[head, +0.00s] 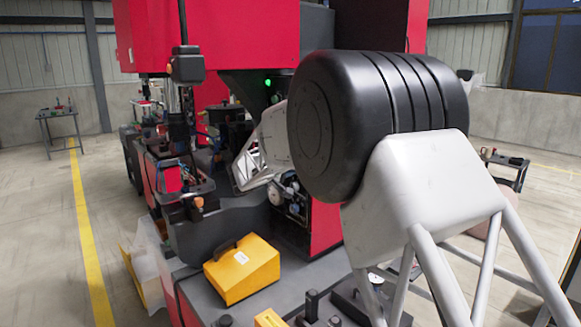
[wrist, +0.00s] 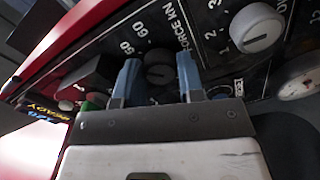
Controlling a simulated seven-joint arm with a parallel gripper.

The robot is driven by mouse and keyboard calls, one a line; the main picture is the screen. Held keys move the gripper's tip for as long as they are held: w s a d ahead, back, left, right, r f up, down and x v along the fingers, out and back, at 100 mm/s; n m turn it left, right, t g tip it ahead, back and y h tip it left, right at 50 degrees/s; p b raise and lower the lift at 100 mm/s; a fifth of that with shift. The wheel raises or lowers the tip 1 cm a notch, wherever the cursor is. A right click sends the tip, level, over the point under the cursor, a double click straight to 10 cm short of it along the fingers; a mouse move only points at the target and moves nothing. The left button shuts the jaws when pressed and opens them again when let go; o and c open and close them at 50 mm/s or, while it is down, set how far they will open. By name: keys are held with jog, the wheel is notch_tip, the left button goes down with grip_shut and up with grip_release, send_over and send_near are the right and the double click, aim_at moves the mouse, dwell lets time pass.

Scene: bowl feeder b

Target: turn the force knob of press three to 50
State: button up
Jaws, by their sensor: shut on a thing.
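The force knob (wrist: 159,72) is a dark round dial on the black panel in the wrist view, beside the lettering "FORCE KN". Scale numbers stand around it, but its pointer is too dark to read. My gripper (wrist: 158,60) has its two blue fingers on either side of the knob and is shut on it. Part of the press's control panel (head: 291,197) shows there, on the red and black machine.
A light grey knob (wrist: 256,28) with numbers 1 to 3 sits right of the force knob. A yellow case (head: 242,270) lies on the machine's base in the head view.

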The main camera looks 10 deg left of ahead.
jog(key=o, duration=0.9)
jog(key=shift+s+a, duration=0.1)
jog(key=shift+v, duration=3.75)
